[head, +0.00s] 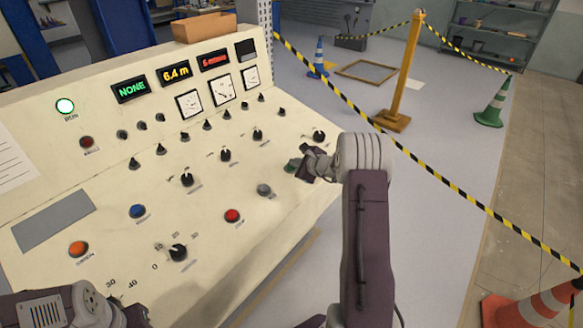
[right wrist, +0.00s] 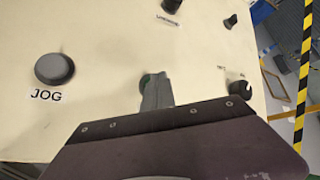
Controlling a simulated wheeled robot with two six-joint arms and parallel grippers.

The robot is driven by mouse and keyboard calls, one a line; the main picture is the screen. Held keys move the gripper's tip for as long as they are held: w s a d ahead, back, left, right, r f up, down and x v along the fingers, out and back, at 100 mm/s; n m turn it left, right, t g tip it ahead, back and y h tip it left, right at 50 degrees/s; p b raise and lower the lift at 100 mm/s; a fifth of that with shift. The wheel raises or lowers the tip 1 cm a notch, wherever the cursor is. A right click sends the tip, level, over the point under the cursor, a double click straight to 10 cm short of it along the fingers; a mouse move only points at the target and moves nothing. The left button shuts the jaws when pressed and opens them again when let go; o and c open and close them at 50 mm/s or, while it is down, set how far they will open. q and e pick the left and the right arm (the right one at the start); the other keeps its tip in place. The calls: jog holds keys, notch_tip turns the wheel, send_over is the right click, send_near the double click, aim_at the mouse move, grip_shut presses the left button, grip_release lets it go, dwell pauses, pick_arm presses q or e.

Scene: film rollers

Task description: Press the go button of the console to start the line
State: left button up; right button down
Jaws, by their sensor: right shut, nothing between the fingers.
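The cream console (head: 110,180) fills the left of the head view, its sloped face covered with knobs and buttons. A green button (head: 292,165), which looks like the go button, sits near the console's right side. My right gripper (head: 304,172) is shut and empty, with its tips right beside or over this button and partly hiding it. In the right wrist view the shut fingers (right wrist: 155,92) cover most of a dark round shape behind them. Whether they touch it or it is pressed I cannot tell. My left gripper is out of view; only part of its arm shows at lower left.
A grey button (head: 264,190), labelled JOG in the right wrist view (right wrist: 54,68), and a red button (head: 232,215) lie nearby. A dark knob (head: 319,135) stands beyond the gripper. A yellow-black barrier tape (head: 450,184) crosses the floor at right. The left display (head: 131,90) reads NONE.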

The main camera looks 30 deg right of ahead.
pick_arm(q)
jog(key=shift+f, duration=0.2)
pick_arm(e)
jog(key=shift+f, duration=0.15)
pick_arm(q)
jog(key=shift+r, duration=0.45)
pick_arm(e)
jog(key=shift+s+d+r, duration=0.1)
jog(key=shift+s+r, duration=0.05)
jog(key=shift+r, duration=0.75)
pick_arm(q)
jog(key=shift+p, duration=0.35)
